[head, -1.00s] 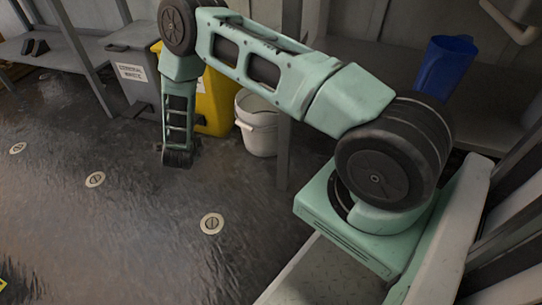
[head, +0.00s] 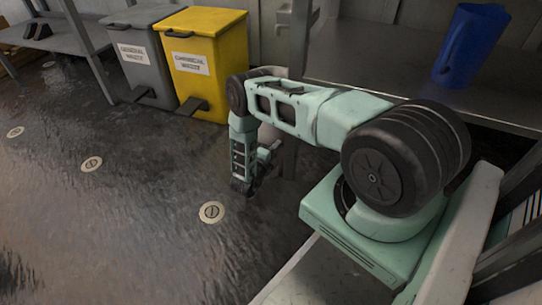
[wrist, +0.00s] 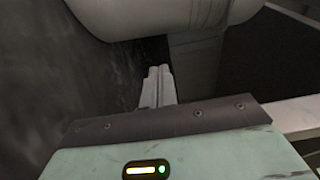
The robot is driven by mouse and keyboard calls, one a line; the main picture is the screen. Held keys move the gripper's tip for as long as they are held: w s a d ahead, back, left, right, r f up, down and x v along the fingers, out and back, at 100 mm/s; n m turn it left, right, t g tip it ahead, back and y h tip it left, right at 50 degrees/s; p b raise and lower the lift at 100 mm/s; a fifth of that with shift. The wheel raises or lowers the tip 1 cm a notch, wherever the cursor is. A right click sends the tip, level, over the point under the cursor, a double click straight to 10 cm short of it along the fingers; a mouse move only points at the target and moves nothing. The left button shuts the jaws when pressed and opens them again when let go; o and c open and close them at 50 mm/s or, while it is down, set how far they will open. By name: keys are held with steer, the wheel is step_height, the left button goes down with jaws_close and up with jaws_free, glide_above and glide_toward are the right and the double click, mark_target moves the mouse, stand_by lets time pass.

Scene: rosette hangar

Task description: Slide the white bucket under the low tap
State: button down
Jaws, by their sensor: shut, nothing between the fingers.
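The white bucket is almost wholly hidden behind my arm in the head view; a pale sliver (head: 268,71) above the forearm looks like its rim. My gripper (head: 243,187) points down near the floor, in front of where the bucket is hidden. In the wrist view my gripper (wrist: 158,85) is shut, with nothing between the fingers. A large pale rounded surface (wrist: 165,18) fills the top of that view just beyond the fingertips, probably the bucket. I cannot tell whether they touch. The low tap is not in clear view.
A yellow bin (head: 207,72) and a grey bin (head: 146,60) stand behind my arm to the left. A grey shelf (head: 390,72) at the right bears a blue jug (head: 470,45). Dark floor (head: 110,220) with round metal discs lies open at left.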

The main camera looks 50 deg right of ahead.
mark_target(279, 133)
steer(key=x, duration=0.1)
steer(key=b+x, duration=0.2)
steer(key=x, duration=0.1)
steer(key=shift+f, duration=0.25)
steer(key=w+d+b, duration=0.2)
steer(key=shift+w, duration=0.3)
steer(key=shift+w+d+r+b, duration=0.25)
steer(key=shift+w+b, duration=0.15)
steer(key=shift+w, duration=0.1)
